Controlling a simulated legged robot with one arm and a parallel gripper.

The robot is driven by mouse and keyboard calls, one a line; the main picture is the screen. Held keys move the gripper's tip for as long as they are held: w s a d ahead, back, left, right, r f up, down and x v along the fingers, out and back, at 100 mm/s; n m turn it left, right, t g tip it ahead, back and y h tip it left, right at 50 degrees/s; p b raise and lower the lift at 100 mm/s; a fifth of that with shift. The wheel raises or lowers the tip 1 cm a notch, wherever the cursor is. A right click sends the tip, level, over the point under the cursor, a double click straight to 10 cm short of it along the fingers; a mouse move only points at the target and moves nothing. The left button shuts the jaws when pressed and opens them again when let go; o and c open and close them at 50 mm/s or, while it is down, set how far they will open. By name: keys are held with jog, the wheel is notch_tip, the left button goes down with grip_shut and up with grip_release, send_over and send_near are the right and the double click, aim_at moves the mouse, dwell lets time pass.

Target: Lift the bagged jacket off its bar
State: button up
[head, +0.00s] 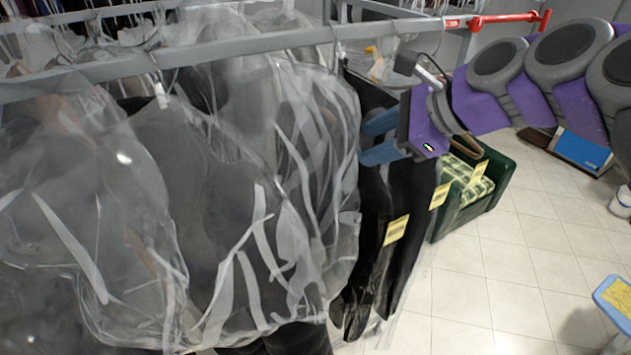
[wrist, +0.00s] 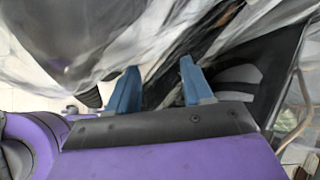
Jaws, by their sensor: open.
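Several dark garments in clear plastic bags (head: 225,215) hang close together from a grey bar (head: 255,43) in the head view. I cannot tell which one is the task's jacket. A bagged dark garment (wrist: 75,35) fills the upper left of the wrist view. My gripper (head: 366,140) is open, with two blue fingers pointing left, below the bar at the right side of the nearest bag. In the wrist view its fingers (wrist: 160,68) stand apart, with plastic and dark cloth beyond them. I cannot tell whether they touch the bag. The hanger hooks are partly hidden.
Dark tagged clothes (head: 392,235) hang just under and behind my gripper. A green armchair (head: 500,175) stands behind them. A red-ended rail (head: 505,18) crosses the top. The tiled floor (head: 490,300) at right is mostly clear, with a blue-edged stool (head: 612,300) at its edge.

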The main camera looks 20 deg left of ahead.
jog(key=w+r+m+y, duration=0.2)
jog(key=w+r+m, duration=0.2)
jog(key=w+r, duration=0.1)
jog(key=m+t+y, duration=0.2)
jog(key=m, duration=0.1)
send_near(330, 78)
jog(key=shift+h, duration=0.3)
jog(key=x, duration=0.6)
jog(key=shift+s+a+r+p, duration=0.2)
jog(key=shift+s+a+p, duration=0.1)
jog(key=shift+a+p, duration=0.1)
jog(key=shift+w+f, duration=0.15)
jog(key=p+x, duration=0.1)
jog(key=x, duration=0.5)
jog(key=shift+a+f, duration=0.1)
jog(key=shift+a, duration=0.4)
jog(key=d, duration=0.4)
jog(key=shift+r, duration=0.3)
jog(key=c, duration=0.3)
jog(key=shift+d+r, duration=0.1)
jog(key=shift+d, duration=0.15)
jog(key=shift+c, duration=1.5)
jog(key=shift+a, duration=0.6)
jog(key=c, duration=0.3)
jog(key=shift+a+f, duration=0.25)
jog(key=shift+a, duration=0.35)
grip_shut()
jog(key=shift+f, duration=0.1)
